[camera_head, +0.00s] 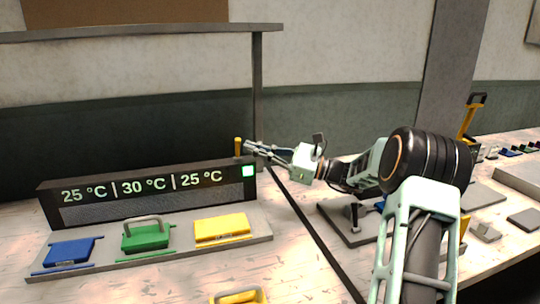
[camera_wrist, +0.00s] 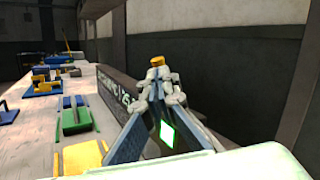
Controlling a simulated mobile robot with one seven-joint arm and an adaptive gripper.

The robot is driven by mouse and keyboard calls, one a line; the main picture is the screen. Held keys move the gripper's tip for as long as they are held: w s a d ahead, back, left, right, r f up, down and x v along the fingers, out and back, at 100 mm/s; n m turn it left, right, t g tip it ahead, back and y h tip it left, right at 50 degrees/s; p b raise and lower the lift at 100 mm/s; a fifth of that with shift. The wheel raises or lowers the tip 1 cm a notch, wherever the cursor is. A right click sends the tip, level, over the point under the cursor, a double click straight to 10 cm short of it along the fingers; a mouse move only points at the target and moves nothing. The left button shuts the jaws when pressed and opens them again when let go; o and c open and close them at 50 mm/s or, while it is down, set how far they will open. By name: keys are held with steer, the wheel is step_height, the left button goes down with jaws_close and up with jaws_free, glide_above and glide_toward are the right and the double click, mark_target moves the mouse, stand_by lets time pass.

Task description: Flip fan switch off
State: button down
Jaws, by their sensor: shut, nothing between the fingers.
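The fan switch is a small yellow upright lever (camera_head: 238,147) on top of the right end of a long dark display box (camera_head: 90,187). A lit green square (camera_head: 248,171) is on the box's front face below it. My gripper (camera_head: 248,147) is shut and empty, its fingertips close beside the lever on its right side. In the wrist view the lever's yellow top (camera_wrist: 157,60) shows just beyond my fingertips (camera_wrist: 158,74), which hide its lower part. I cannot tell whether they touch. The green square (camera_wrist: 167,134) also shows between my fingers.
On a grey tray (camera_head: 190,250) before the box lie a blue block (camera_head: 70,251), a green block with a handle (camera_head: 146,238) and a yellow block (camera_head: 221,228). A grey post (camera_head: 257,90) and shelf stand behind. Grey fixtures (camera_head: 350,220) stand to the right.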

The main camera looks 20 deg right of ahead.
steer(key=shift+w+a+r, duration=0.1)
steer(key=shift+w+a, duration=0.15)
steer(key=shift+a, duration=0.1)
steer(key=shift+r+p, duration=0.15)
steer(key=shift+p, duration=0.25)
steer(key=shift+w+m+h+p, duration=0.1)
steer(key=shift+m+h+p, duration=0.2)
steer(key=shift+p, duration=0.25)
steer(key=shift+w+r+m+p, duration=0.2)
steer(key=shift+m+p, duration=0.3)
steer(key=shift+p, duration=0.8)
